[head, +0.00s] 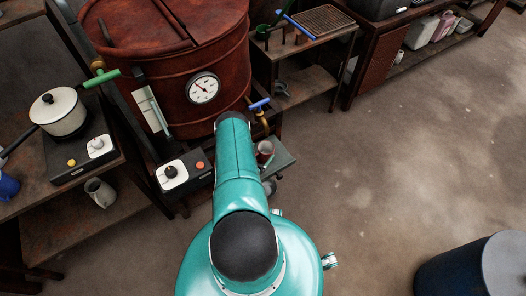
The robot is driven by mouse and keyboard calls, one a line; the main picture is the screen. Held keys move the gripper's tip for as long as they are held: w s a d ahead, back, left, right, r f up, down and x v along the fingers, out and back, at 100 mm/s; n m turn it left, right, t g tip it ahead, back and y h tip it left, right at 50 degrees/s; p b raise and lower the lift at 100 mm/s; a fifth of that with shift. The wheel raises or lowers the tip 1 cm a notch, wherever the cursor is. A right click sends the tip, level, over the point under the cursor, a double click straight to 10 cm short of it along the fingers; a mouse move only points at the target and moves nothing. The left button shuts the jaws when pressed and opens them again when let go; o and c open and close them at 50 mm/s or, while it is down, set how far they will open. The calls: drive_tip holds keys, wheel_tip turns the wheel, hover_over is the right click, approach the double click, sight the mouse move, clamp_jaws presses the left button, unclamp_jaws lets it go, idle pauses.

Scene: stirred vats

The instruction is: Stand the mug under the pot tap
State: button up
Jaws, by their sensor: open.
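A large dark red lidded vat (180,50) with a round dial (203,88) stands at the top centre. A tap with a blue handle (260,104) and a brass spout is low on its right side. A tap with a green handle (101,78) is at its left. Below the blue-handled tap, a reddish cup (265,151) stands on a small grey shelf (283,160), partly hidden by my arm. A cream mug (100,191) stands on the lower left shelf. A blue mug (8,186) shows at the left edge. My gripper is hidden behind my teal arm.
A control box (184,173) with a black knob and a red button sits before the vat. A rack table (305,62) stands right.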

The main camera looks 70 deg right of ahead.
drive_tip(key=v, duration=1)
drive_tip(key=shift+s, duration=0.1)
